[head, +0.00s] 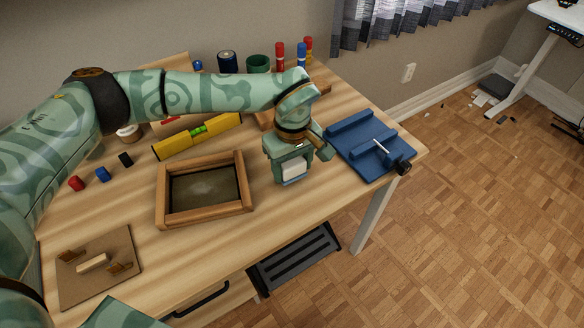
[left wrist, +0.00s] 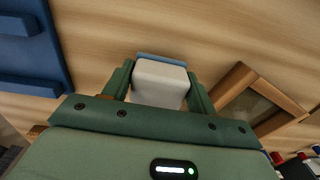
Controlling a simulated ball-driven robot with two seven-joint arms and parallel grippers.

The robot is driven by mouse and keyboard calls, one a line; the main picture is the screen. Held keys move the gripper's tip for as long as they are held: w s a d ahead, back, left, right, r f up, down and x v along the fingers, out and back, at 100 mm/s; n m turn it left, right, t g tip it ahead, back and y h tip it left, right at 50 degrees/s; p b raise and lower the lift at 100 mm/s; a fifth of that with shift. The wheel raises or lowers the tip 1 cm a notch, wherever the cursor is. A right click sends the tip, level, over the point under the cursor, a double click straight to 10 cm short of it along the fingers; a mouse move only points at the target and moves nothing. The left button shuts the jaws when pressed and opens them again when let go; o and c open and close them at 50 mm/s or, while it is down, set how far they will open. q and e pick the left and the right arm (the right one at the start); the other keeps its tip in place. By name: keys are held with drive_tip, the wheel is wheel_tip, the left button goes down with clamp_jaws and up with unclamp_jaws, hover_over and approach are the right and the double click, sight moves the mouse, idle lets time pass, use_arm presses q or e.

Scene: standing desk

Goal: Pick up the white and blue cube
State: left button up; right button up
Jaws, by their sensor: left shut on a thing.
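The white and blue cube (head: 293,169) is between the fingers of my left gripper (head: 290,166), near the right part of the desk. Its white side and a blue layer at one end show in the left wrist view (left wrist: 160,84). My left gripper (left wrist: 160,90) is shut on the cube, with one green finger on each side of it. I cannot tell whether the cube touches the desk. My right gripper is not in view.
A wooden-framed tray (head: 206,217) lies left of the cube, and a blue vise-like fixture (head: 352,143) lies right of it. A yellow level (head: 197,136), small colored blocks and a brown board (head: 127,243) are further left. Bare desk lies in front.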

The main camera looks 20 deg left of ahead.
use_arm(q)
drive_tip(key=s+r+p, duration=0.6)
drive_tip(key=s+r, duration=0.5)
drive_tip(key=s, duration=0.3)
drive_tip(key=shift+r, duration=0.15)
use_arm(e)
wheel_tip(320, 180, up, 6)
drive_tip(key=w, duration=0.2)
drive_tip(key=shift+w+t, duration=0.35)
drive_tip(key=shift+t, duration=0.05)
use_arm(q)
drive_tip(key=shift+o, duration=0.5)
